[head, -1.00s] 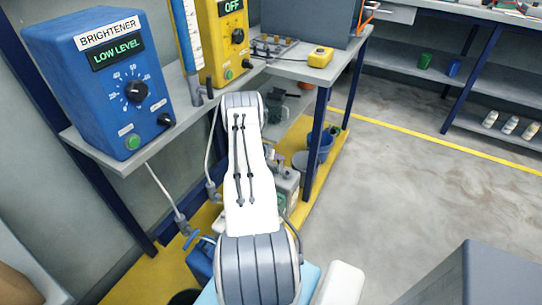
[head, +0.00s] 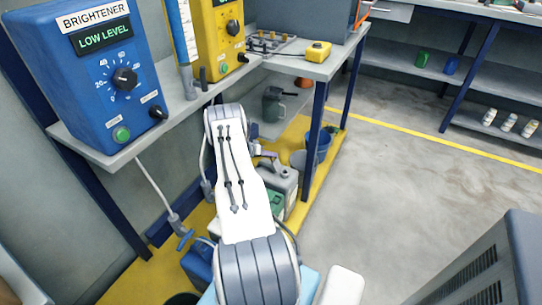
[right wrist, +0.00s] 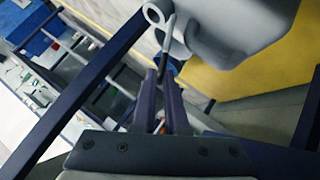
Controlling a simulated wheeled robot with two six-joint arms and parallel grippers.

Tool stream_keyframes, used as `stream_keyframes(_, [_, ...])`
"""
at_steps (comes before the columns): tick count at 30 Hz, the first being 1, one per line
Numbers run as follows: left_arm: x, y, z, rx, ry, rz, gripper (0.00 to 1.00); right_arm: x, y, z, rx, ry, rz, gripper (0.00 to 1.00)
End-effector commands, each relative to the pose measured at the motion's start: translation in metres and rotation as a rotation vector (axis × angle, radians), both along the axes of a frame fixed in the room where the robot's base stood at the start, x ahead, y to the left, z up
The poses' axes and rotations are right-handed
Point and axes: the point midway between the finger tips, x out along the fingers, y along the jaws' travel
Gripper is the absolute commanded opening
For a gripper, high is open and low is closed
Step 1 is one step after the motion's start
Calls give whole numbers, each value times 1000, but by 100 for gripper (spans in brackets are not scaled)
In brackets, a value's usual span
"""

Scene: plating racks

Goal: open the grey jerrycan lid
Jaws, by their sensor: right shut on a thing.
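The grey jerrycan (head: 286,176), with a green label, stands on the yellow floor platform beside the shelf leg, partly hidden by my right arm. My right gripper (head: 266,155) is at its top. In the right wrist view the jerrycan's grey body (right wrist: 235,25) fills the upper right, with a round grey opening or ring at its end. There my right gripper (right wrist: 166,78) is shut on a thin grey piece, which appears to be the lid (right wrist: 170,38) seen edge-on. How far the lid stands open is unclear. My left gripper is out of view.
A blue brightener box (head: 92,75) and a yellow box (head: 222,30) stand on the shelf above. A dark jug (head: 273,104) is behind the jerrycan and a blue bucket (head: 319,143) to its right. Open floor (head: 400,180) lies further right.

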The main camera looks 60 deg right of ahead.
Motion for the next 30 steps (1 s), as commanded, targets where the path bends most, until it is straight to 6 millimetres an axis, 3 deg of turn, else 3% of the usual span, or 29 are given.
stream_keyframes(1, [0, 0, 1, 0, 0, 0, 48, 1, 0, 2, -4, -1, 0, 0])
stream_keyframes(2, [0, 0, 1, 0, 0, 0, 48, 1, 0, 2, -4, -1, 0, 22])
stream_keyframes(14, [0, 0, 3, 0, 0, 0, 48, -1, -1, 7, -2, -1, -1, 22])
stream_keyframes(21, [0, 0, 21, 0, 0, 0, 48, 0, -2, 53, -4, -2, -1, 22])
stream_keyframes(30, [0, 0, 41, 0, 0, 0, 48, -69, -7, 87, 0, 1, -4, 22])
